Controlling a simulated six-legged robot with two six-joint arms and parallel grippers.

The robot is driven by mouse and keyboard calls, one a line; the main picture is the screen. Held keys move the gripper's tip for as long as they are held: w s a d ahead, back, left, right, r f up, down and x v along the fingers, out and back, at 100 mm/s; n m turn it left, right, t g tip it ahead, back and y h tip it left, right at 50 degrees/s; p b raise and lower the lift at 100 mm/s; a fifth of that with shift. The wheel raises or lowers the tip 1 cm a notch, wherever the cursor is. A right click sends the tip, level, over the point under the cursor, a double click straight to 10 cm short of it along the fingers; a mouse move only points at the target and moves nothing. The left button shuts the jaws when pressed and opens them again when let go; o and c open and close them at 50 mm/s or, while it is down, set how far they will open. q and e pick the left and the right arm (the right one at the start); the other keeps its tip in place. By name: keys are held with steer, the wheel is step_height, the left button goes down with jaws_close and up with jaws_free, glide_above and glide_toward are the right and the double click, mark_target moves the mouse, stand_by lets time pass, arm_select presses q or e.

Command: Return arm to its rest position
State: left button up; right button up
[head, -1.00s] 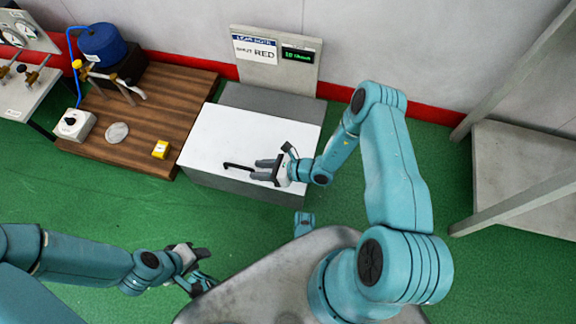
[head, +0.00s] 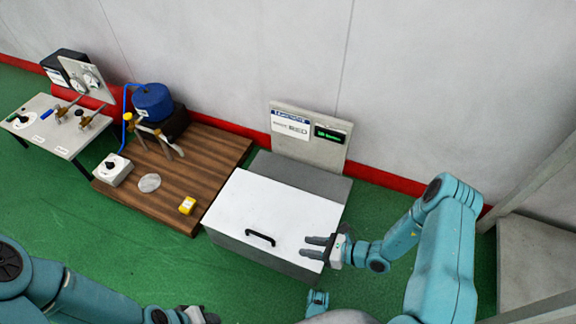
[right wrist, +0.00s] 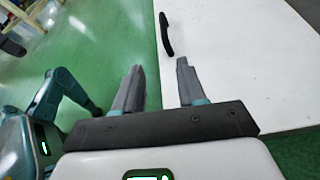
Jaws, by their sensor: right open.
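My right gripper (head: 318,247) is open and empty, above the right front part of a white-lidded box. In the right wrist view its two fingers (right wrist: 158,82) are spread apart with nothing between them. The lid's black handle (head: 260,238) lies to the left of the fingertips, apart from them; it also shows in the right wrist view (right wrist: 166,34). My left gripper (head: 198,315) shows only partly at the bottom edge of the head view, and its fingers are cut off.
The white-lidded box (head: 270,205) is shut, with a sign panel (head: 310,135) behind it. A grey shelf frame (head: 535,265) stands at the right. Green floor is clear in front.

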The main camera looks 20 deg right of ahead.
steer(key=s+a+r+n+g+h, duration=0.15)
steer(key=s+a+n+g, duration=0.25)
steer(key=s+n+g, duration=0.4)
steer(key=s+a+r+n+g+h, duration=0.15)
steer(key=s+a+n+g, duration=0.25)
steer(key=s+n, duration=0.4)
steer(key=w+r+n+t+h+p, duration=0.1)
steer(key=r+n+p, duration=0.4)
steer(key=r+p, duration=0.9)
steer(key=w+a+r+n+t+h+p, duration=0.1)
steer(key=r+n+p, duration=0.4)
steer(key=r+p, duration=1)
step_height(320, 180, up, 3)
steer(key=shift+w+a+r+n+t+h, duration=0.15)
steer(key=shift+w+a+n+t+h, duration=0.15)
steer(key=shift+w+t+h, duration=0.65)
